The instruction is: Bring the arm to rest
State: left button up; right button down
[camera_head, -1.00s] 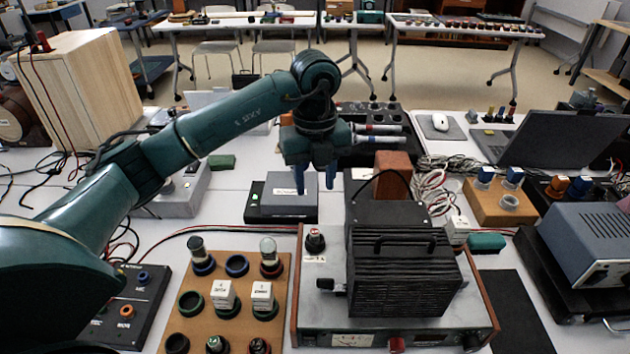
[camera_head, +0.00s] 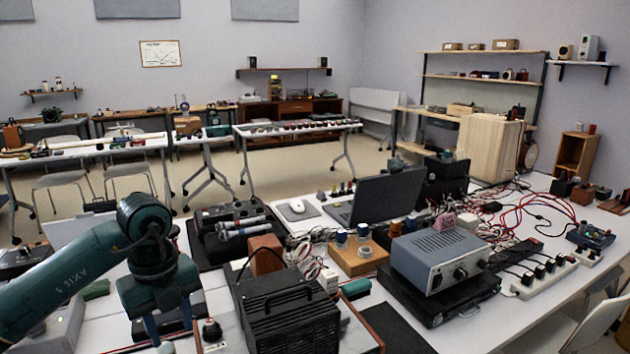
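My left arm comes in from the lower left of the head view, teal and bent down at the wrist. Its gripper (camera_head: 169,322) points down at the bottom of the picture. Whether the fingertips touch anything below cannot be told. My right gripper is not in view.
A grey-blue instrument (camera_head: 440,258) sits on a black case to the right. A white power strip (camera_head: 545,277) and red cables lie at far right.

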pick_arm(q)
jog(key=s+d+f+m+g+h, duration=0.1)
jog(key=s+d+f+m+h, duration=0.2)
jog(key=d, duration=0.5)
jog(key=s+d+f+m+g+h, duration=0.1)
jog(key=s+d+f+g+h, duration=0.15)
jog(key=d+h, duration=0.35)
jog(key=s+d+r+n+t+h+p, duration=0.2)
jog(key=s+d+r+n+t+h, duration=0.3)
jog(key=d+r+h, duration=0.45)
jog(key=w+a+f+n+t+y, duration=0.4)
jog(key=a+f+n+t+y, duration=0.4)
jog(key=n+t, duration=0.8)
jog(key=s+a+f+n+g+y, duration=0.3)
jog(key=s+f, duration=0.3)
jog(key=f, duration=0.3)
jog(key=s+a+f+n+g+y, duration=0.3)
jog(key=s+f, duration=0.3)
jog(key=f, duration=0.3)
jog(key=shift+a+f+n+g+y+p, duration=0.15)
jog(key=shift+n+g+y+p, duration=0.25)
jog(key=shift+n+y, duration=0.2)
